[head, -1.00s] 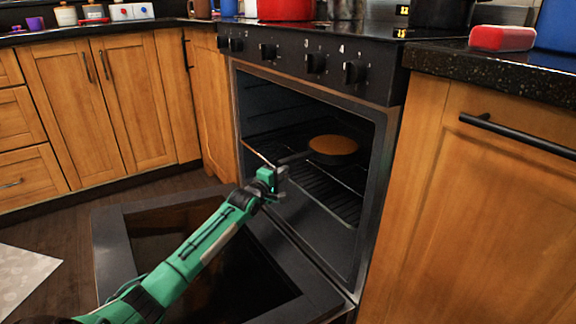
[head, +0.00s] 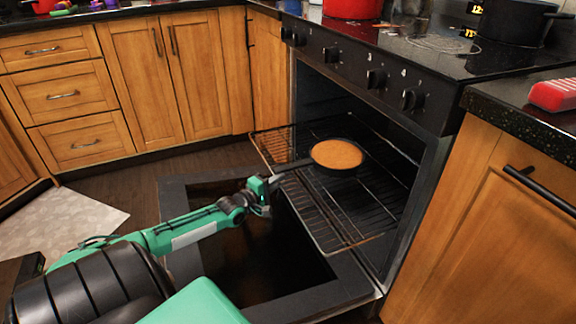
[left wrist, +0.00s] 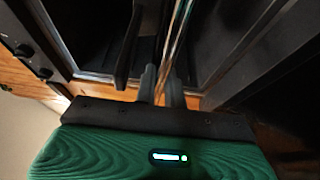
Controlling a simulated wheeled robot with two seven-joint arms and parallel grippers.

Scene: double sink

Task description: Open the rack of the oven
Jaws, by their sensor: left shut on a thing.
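The oven (head: 362,100) has its door (head: 310,300) folded down flat in front of it. The wire rack (head: 335,212) extends part way out of the oven over the door. A dark pan with an orange-brown filling (head: 338,154) sits on the rack, its handle pointing out toward my gripper. My left gripper (head: 272,184) is at the rack's front edge and shut on it. In the left wrist view, the closed fingers (left wrist: 161,86) are at the rack's wires (left wrist: 178,42), with the dark handle (left wrist: 128,50) just beside them. My right gripper is not in view.
Wooden cabinets (head: 170,80) line the back left, and another cabinet (head: 490,225) stands right of the oven. A red pot (head: 352,8) and a dark pot (head: 514,22) are on the stovetop. The floor left of the door is clear, with a pale mat (head: 65,228).

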